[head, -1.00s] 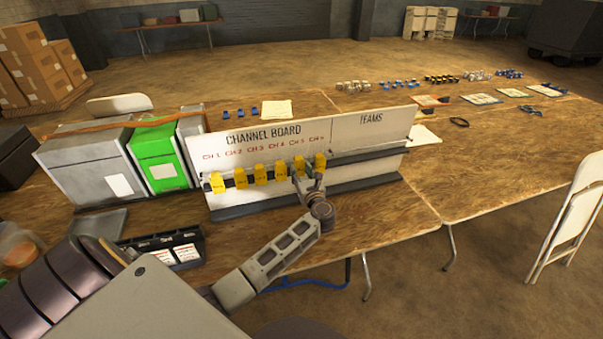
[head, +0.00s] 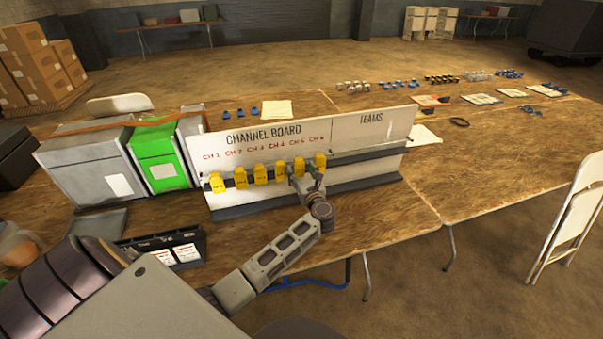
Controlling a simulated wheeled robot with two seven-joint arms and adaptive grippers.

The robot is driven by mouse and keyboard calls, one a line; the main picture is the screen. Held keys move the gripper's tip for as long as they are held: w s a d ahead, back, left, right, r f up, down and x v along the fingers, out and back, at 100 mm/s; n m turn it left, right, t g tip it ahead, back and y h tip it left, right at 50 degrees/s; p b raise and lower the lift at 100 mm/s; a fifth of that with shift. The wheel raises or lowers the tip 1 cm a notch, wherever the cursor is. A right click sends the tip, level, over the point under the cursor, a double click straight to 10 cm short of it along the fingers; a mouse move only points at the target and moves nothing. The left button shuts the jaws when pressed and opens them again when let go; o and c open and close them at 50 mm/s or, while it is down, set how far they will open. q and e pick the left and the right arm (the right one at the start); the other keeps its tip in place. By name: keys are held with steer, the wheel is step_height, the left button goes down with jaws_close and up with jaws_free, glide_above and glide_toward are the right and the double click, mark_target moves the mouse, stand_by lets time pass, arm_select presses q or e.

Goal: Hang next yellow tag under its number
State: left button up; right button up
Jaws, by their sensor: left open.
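The white channel board (head: 350,186) stands on the wooden table, with red labels CH 1 to CH 6 along its upper left part. Several yellow tags hang on the dark rail below these labels, from the CH 1 tag (head: 217,183) at the left to the CH 6 tag (head: 319,161) at the right. My left gripper (head: 307,178) is open in front of the rail, at the CH 5 and CH 6 tags. The gripper is small here, and I cannot tell whether it touches a tag. My right gripper is not in view.
A green case (head: 160,153) and a grey case (head: 88,165) stand left of the board. A black tray (head: 133,250) sits at the front left. The TEAMS side of the rail is bare.

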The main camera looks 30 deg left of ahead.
arm_select(q)
steer(key=shift+s+d, duration=0.1)
steer(key=v, duration=1.1)
steer(key=shift+s+d, duration=0.25)
steer(key=shift+d, duration=0.05)
stand_by(0.3)
